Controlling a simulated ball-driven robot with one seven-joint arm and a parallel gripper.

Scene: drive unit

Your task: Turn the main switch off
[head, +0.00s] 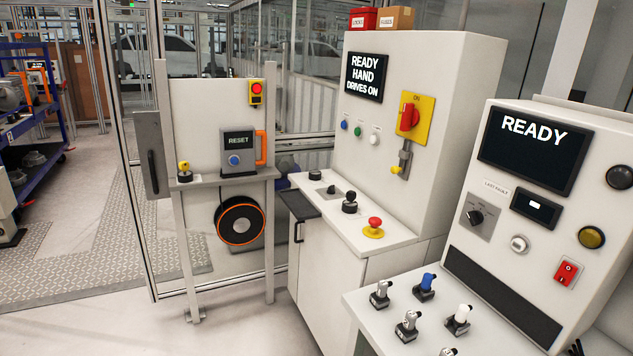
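The main switch (409,118) is a red rotary handle on a yellow plate, on the front of the middle white cabinet (378,215). The word ON shows at the top of the plate. A grey bracket with a small yellow part (397,170) hangs just below the plate. The screen (364,77) left of the switch reads READY HAND DRIVES ON. My gripper is not in view.
The cabinet's ledge carries a red mushroom button (374,227) and black knobs. A console (530,210) with a READY screen stands at the near right. A RESET box (239,150) sits on a stand at left. Open floor (90,300) lies at lower left.

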